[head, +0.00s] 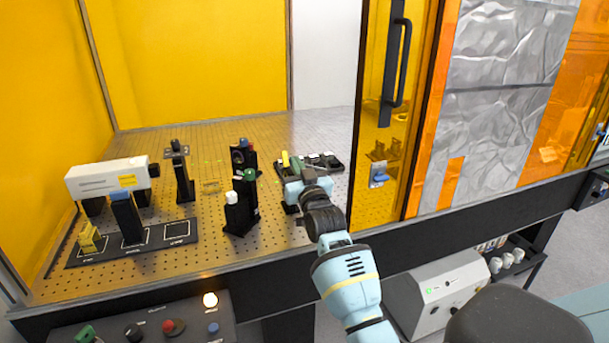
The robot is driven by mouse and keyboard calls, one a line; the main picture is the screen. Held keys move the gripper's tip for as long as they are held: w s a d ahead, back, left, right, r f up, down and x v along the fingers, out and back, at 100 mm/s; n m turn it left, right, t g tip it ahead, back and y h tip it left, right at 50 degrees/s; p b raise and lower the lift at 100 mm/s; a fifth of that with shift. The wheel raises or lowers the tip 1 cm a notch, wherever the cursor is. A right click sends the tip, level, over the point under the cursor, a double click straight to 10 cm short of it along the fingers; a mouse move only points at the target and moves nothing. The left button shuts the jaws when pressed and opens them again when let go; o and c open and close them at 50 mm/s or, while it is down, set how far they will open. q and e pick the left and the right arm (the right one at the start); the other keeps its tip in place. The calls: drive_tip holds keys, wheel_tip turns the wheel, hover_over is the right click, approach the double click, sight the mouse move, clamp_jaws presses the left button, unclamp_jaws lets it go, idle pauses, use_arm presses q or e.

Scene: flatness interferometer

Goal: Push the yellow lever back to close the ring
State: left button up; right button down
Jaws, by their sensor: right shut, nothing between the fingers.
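A small yellow lever (285,158) stands up just behind my right gripper, on the perforated table. Its mount is mostly hidden by the gripper, and I cannot make out the ring or whether it is open. My right gripper (301,184) reaches in from the front, with its light blue body just in front of the lever. Its fingers are shut and empty, and their tips are hard to see. I cannot tell whether they touch the lever. My left gripper is not in view.
A black tray (325,163) with small parts lies just behind and right of the gripper. Black optical mounts (240,212) stand to its left. A white laser-like box (108,180) is farther left. A yellow door panel with a black handle (400,62) stands to the right.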

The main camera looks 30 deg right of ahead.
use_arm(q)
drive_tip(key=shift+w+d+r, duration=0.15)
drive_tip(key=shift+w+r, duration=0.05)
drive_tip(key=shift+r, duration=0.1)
use_arm(e)
drive_tip(key=v, duration=0.2)
drive_tip(key=r+v, duration=0.1)
drive_tip(key=v, duration=0.1)
drive_tip(key=shift+s+a+f, duration=0.1)
drive_tip(key=shift+s+a, duration=0.05)
drive_tip(key=shift+s, duration=0.2)
